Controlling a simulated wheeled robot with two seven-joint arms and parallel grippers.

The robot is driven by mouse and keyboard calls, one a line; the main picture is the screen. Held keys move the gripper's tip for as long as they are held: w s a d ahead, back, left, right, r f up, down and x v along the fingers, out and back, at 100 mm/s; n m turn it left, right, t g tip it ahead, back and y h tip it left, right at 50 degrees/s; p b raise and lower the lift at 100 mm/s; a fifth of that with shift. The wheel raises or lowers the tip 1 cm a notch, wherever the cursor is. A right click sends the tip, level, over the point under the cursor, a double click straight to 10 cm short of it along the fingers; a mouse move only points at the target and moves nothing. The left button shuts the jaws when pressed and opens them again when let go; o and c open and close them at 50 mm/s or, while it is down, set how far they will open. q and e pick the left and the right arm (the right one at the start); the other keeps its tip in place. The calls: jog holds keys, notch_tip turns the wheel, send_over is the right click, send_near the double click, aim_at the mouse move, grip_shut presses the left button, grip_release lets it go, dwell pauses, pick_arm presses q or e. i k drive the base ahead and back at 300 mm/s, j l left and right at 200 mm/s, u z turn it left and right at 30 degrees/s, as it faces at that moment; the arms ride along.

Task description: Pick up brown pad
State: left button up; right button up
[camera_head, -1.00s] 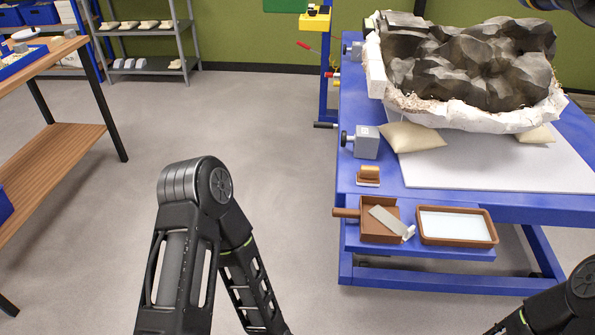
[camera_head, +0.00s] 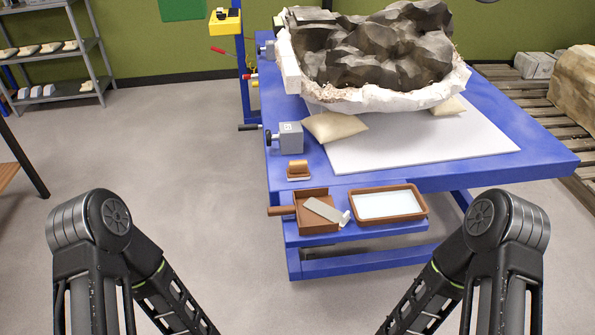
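A small brown pad with an orange-brown top (camera_head: 298,168) and a pale lower edge sits on the blue table (camera_head: 277,178), near its front left corner. It stands clear of the things around it. Both of my arms show in the head view at the lower left and lower right, bent with the forearms running down out of the frame. Neither gripper shows, and both arms are well in front of the table.
Below the pad, a lower blue shelf holds a brown scoop (camera_head: 318,225) with a scraper (camera_head: 324,211) in it and a brown-rimmed tray (camera_head: 415,218). A grey clamp block (camera_head: 290,137), a sandbag (camera_head: 334,126) and a large jacketed fossil (camera_head: 390,101) are behind. Open floor lies left.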

aim_at(298, 170)
jog(key=i+j, duration=0.2)
jog(key=j, duration=0.15)
jog(key=i+j+z, duration=0.1)
jog(key=j, duration=0.25)
jog(key=i+j, duration=0.25)
jog(key=i+j+z, duration=0.1)
jog(key=j, duration=0.35)
jog(key=i+j, duration=0.25)
jog(key=j, duration=0.15)
jog(key=i+j+z, duration=0.1)
jog(key=j, duration=0.25)
